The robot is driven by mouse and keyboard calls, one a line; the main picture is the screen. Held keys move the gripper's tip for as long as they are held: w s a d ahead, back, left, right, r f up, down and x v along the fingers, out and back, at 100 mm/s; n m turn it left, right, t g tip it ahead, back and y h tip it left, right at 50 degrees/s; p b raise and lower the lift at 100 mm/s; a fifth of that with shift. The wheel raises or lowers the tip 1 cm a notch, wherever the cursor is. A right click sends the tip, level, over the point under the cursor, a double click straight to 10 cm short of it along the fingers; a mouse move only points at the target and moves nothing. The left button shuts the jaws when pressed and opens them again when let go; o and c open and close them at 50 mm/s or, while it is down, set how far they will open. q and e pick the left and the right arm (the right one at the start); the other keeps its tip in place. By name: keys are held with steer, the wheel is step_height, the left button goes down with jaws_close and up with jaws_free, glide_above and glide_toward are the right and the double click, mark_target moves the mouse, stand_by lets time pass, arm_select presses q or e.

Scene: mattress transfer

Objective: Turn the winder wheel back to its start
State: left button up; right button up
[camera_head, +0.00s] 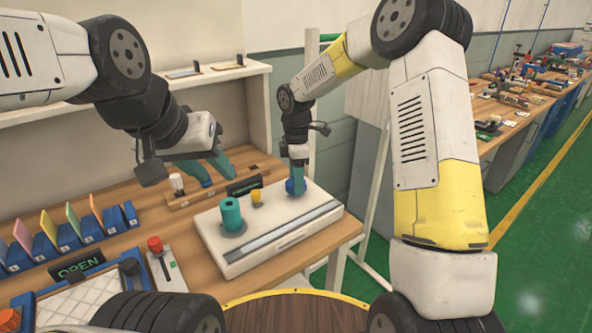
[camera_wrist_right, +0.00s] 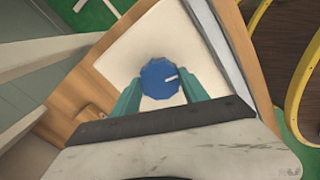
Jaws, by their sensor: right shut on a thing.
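The blue winder wheel (camera_head: 296,187) sits at the far right part of the white flat box (camera_head: 318,208) on the wooden table. In the right wrist view the wheel (camera_wrist_right: 160,78) is a faceted blue disc with a short white mark pointing right. My right gripper (camera_head: 295,180) comes down from above onto the wheel. Its teal fingers (camera_wrist_right: 163,94) lie on both sides of it, shut on it. My left gripper (camera_head: 208,170) hangs above the table behind the box, its two teal fingers apart, with nothing seen between them.
A teal cylinder (camera_head: 231,214) and a small yellow piece (camera_head: 257,197) stand on the box, left of the wheel. A dark sign (camera_head: 244,186) stands behind it. Coloured cards in blue holders (camera_head: 72,236) and a red knob (camera_head: 155,244) are at left.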

steer(key=shift+w+r+n, duration=0.1)
steer(key=shift+n, duration=1)
steer(key=o, duration=1.4)
steer(key=shift+c, duration=0.2)
step_height(320, 180, up, 8)
steer(key=shift+f, duration=0.15)
